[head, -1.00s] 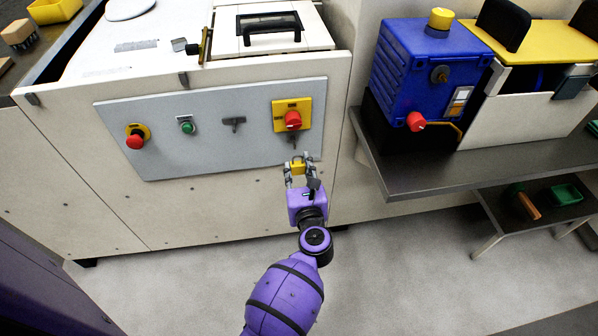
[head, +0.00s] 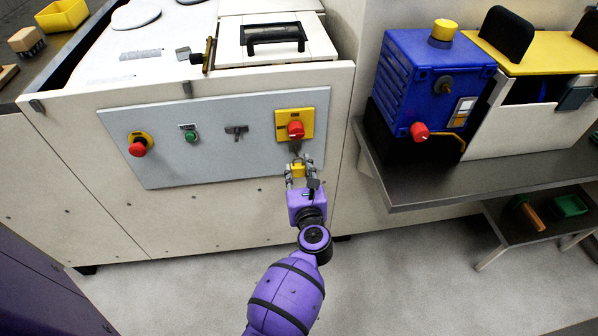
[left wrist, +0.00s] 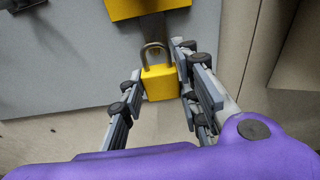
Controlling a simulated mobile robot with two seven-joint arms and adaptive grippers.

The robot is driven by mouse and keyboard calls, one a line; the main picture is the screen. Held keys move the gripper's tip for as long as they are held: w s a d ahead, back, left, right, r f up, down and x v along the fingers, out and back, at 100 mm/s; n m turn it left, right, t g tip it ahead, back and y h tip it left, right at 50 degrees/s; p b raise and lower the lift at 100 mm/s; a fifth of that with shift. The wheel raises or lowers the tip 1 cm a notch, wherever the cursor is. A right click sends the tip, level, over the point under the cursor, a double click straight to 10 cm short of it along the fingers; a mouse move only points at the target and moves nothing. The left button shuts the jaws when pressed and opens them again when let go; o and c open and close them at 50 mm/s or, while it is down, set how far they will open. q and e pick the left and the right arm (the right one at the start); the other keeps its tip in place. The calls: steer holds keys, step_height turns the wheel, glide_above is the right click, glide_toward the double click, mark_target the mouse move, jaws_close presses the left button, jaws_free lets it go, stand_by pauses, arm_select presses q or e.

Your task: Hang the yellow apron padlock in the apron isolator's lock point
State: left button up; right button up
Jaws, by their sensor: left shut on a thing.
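The yellow padlock (head: 298,171) is held upright in my left gripper (head: 299,174), with its grey shackle upward. In the left wrist view the padlock's body (left wrist: 161,84) sits between the fingertips (left wrist: 160,88), and its shackle is below the yellow plate (left wrist: 148,8). The isolator is a red knob (head: 295,130) on a yellow plate at the right end of the grey panel. A small dark lock point (head: 295,146) shows just under that plate. The shackle is close below it; I cannot tell whether they touch. My right gripper is out of view.
The grey panel (head: 210,165) also carries a red button (head: 138,149) on yellow, a green button (head: 191,135) and a dark T-shaped handle (head: 236,131). A blue machine (head: 430,85) stands on a dark shelf (head: 420,190) to the right. The floor in front is clear.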

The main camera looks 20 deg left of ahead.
arm_select(q)
steer(key=shift+w+a, duration=0.1)
steer(key=shift+w, duration=0.1)
stand_by(0.5)
steer(key=shift+x, duration=1.25)
steer(key=shift+r, duration=0.25)
steer(key=shift+f+b, duration=0.15)
steer(key=shift+b, duration=0.25)
steer(key=shift+f, duration=0.3)
steer(key=shift+r, duration=0.1)
steer(key=o, duration=1.3)
steer(key=shift+c, duration=0.2)
